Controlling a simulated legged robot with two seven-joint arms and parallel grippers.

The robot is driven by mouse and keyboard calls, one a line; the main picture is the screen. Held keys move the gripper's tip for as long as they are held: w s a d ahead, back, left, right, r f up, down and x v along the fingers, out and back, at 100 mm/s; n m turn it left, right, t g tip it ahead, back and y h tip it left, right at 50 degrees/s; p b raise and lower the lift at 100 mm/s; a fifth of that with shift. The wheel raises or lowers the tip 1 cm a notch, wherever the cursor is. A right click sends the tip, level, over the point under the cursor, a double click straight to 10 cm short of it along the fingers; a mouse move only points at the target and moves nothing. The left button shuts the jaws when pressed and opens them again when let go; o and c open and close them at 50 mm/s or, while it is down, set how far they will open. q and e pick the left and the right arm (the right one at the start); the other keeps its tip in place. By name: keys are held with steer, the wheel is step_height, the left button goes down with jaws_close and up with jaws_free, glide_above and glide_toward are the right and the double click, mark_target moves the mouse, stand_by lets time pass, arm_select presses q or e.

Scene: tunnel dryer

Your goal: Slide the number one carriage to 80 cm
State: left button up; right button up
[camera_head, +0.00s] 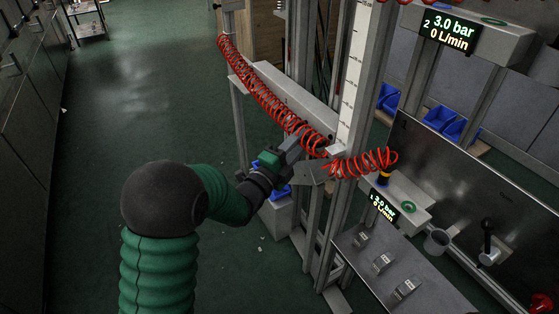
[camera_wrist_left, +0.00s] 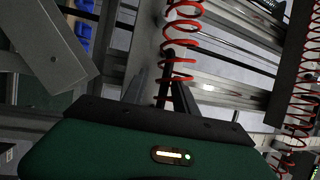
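A grey box with a display marked 1 (camera_head: 384,206), reading 3.0 bar and 0 L/min, sits low beside the upright frame; I take it as part of the number one carriage. A grey plate (camera_head: 310,173) lies left of it at the post. A white scale (camera_head: 352,75) runs up the post; its figures are too small to read. My left gripper (camera_head: 292,150) is near the plate, below a grey beam (camera_head: 285,92). In the left wrist view its fingers (camera_wrist_left: 163,92) stand apart, with a dark rod between or behind them; contact is unclear. My right gripper is not in view.
A red coiled hose (camera_head: 260,88) hangs along the beam and passes close to my left gripper. A second display box marked 2 (camera_head: 450,32) is higher up at the right. A bench with small metal blocks (camera_head: 382,262) stands below.

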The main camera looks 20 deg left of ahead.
arm_select(q)
steer(key=p+v, duration=0.2)
steer(key=v, duration=1.2)
steer(key=shift+s, duration=0.25)
steer(key=shift+a+f, duration=0.1)
